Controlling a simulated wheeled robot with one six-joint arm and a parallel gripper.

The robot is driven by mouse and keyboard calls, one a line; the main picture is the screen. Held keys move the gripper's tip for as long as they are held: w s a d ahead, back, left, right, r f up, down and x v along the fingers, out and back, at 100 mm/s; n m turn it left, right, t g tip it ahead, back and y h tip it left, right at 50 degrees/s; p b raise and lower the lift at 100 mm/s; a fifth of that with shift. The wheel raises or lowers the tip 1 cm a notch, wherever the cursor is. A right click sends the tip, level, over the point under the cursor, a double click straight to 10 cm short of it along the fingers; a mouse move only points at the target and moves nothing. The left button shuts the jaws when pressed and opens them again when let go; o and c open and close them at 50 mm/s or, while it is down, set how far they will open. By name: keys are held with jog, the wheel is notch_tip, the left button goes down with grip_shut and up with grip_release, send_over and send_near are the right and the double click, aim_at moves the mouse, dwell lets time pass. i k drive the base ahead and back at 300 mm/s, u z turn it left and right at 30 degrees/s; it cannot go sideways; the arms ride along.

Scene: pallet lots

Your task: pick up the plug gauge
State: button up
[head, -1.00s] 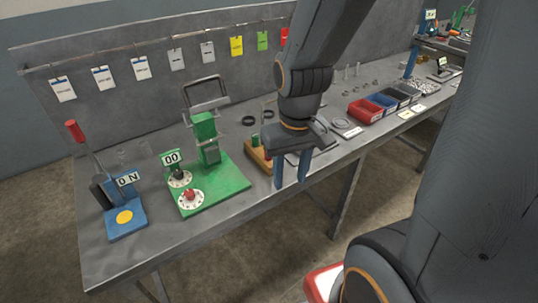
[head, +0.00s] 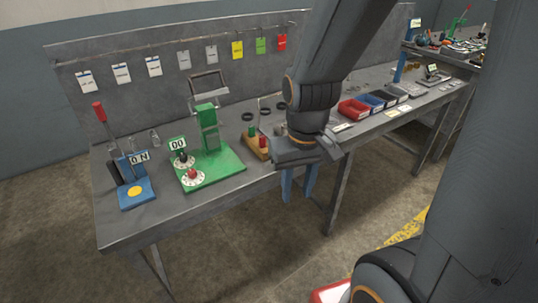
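A small wooden block (head: 250,147) with one green and one red upright piece (head: 262,142) stands on the bench, right of the green fixture. It may hold the plug gauge, but it is too small to tell. My gripper (head: 299,188) points down, right of and nearer than the block, in front of the bench's front edge. Its two blue fingers are apart with nothing seen between them. My arm hides part of the bench behind it.
A green fixture (head: 225,164) with dials and a blue lever device (head: 136,193) stand on the left of the grey bench (head: 160,226). Red, blue and dark bins (head: 353,110) are to the right. Tags hang on the back panel.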

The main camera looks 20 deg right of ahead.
aim_at(262, 139)
jog(key=z, duration=1.2)
jog(key=i, duration=0.75)
jog(key=u, duration=2.15)
jog(key=i, duration=0.15)
jog(key=z, duration=0.9)
